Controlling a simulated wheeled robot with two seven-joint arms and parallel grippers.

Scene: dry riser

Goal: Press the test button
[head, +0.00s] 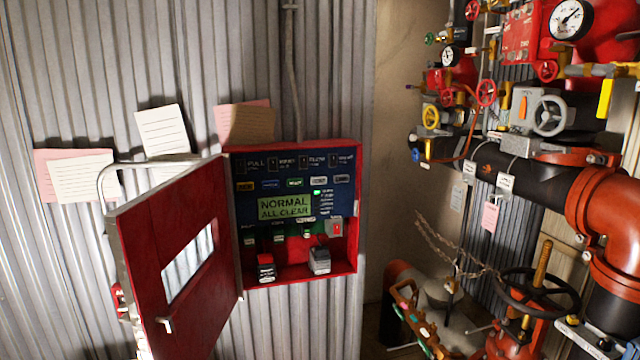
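A red control box (300,278) is fixed to the corrugated wall, its red door (185,215) swung open to the left. Inside is a dark blue panel (268,170) with a green display (284,207) reading "NORMAL ALL CLEAR". A row of small coloured labelled buttons (294,183) sits above the display, and a green light (317,192) glows beside them. Lower down are small green-marked controls (278,237) and a red switch on a grey plate (337,228). The lettering is too small to tell which is the test button. Neither of my grippers shows.
The open door has a window slot and juts toward me. Papers (163,130) hang on the wall at left. At right are red and black pipes (610,220), gauges (570,20), valves and a black handwheel (535,292). The space before the box's opening looks clear.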

